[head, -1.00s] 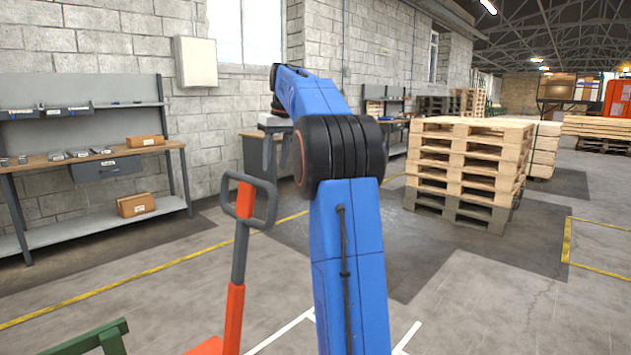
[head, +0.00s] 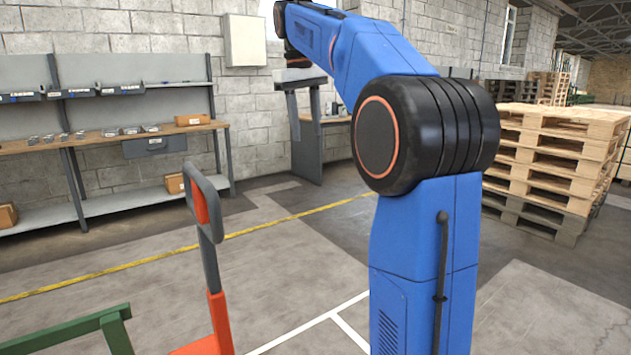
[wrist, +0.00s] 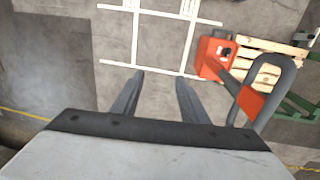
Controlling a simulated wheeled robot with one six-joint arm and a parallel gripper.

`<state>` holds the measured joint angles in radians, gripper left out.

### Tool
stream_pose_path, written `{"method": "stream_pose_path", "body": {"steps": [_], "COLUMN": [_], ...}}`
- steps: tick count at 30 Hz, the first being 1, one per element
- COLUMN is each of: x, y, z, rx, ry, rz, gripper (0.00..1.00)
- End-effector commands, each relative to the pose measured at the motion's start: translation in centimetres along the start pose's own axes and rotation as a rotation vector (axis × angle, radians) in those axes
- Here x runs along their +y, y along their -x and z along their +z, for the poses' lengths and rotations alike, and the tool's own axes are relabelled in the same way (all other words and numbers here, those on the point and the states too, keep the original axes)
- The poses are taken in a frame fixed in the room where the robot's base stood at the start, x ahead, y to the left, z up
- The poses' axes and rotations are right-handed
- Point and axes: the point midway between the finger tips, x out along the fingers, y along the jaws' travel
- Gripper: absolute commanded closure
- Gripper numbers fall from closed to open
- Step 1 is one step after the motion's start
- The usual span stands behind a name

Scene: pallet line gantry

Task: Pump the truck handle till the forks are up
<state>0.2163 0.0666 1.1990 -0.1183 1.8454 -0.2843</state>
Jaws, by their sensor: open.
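The orange pallet truck shows at the bottom left of the head view, its handle (head: 218,310) standing up with a dark grey loop grip at the top. In the wrist view the loop (wrist: 287,78) is to the right of my fingers, with the truck's orange body (wrist: 212,58) beyond it. My gripper (head: 306,138) points down, open and empty, to the right of the handle in the head view; its fingers also show in the wrist view (wrist: 160,78). Finger and loop are apart. The forks cannot be made out, so their height cannot be told.
A wooden pallet (wrist: 262,72) lies beside the truck body. A green frame (head: 75,335) stands at the lower left. A grey workbench (head: 110,140) lines the wall; stacked pallets (head: 550,160) stand at right. Floor between bench and truck is clear.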

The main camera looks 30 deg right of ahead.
Motion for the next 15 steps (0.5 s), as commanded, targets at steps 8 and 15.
{"method": "stream_pose_path", "body": {"steps": [8, 15], "x": [0.0, 0.0], "y": [-4.9, -9.2], "z": [0.1, 0.1], "rx": [-0.002, -0.002], "ry": [-0.001, 0.0], "rz": [-0.001, -0.002], "gripper": [0.6, 0.6]}}
